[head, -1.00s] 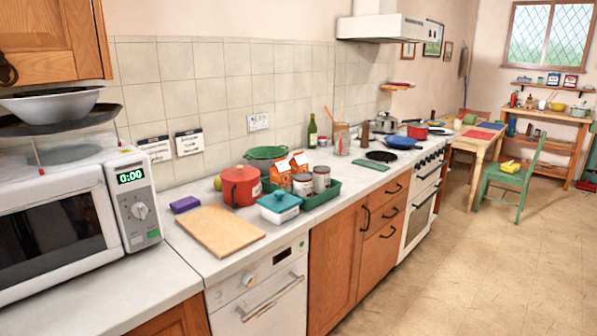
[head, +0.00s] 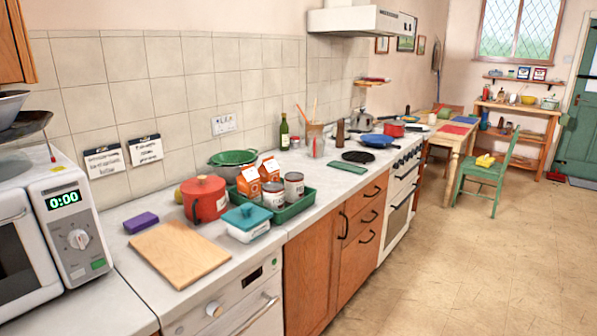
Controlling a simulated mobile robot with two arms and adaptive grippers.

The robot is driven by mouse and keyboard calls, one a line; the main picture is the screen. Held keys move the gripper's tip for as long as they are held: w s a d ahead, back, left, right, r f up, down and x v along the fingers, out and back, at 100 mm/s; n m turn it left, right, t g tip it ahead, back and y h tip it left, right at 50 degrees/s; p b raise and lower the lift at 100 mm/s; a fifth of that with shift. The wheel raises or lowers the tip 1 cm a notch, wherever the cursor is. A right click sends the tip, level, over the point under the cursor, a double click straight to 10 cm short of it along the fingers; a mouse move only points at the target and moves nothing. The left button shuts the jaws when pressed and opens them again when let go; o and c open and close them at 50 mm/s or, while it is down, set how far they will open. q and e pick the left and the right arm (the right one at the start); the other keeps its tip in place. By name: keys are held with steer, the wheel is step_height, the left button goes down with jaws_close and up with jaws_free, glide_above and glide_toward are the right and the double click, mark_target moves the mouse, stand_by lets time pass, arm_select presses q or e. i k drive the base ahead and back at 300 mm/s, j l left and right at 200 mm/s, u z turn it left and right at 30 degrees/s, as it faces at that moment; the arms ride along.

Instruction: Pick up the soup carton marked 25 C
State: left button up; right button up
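Two orange and white cartons stand in a green tray (head: 296,209) on the counter. The left carton (head: 249,182) is partly hidden by the red pot and a can, and the right carton (head: 269,169) stands just behind the cans. Their markings are too small to read, so I cannot tell which one is marked 25 C. Two cans with pale labels, a front can (head: 273,195) and a right can (head: 294,186), share the tray. Neither of my grippers is in view.
A red pot (head: 205,199), a teal-lidded container (head: 246,222), a wooden board (head: 181,254) and a purple block (head: 141,222) stand left of and before the tray. A green colander (head: 232,158) is behind it. Floor (head: 430,280) at right is clear.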

mark_target(270, 170)
steer(key=i+l+z, duration=0.1)
steer(key=i+z, duration=0.6)
steer(key=i, duration=0.15)
steer(key=i+j+z, duration=0.1)
steer(key=i+z, duration=0.3)
steer(key=i+l+u, duration=0.1)
steer(key=i+u, duration=0.15)
steer(key=i, duration=0.15)
steer(key=i+l+u, duration=0.1)
steer(key=i+u, duration=0.2)
steer(key=i, duration=0.1)
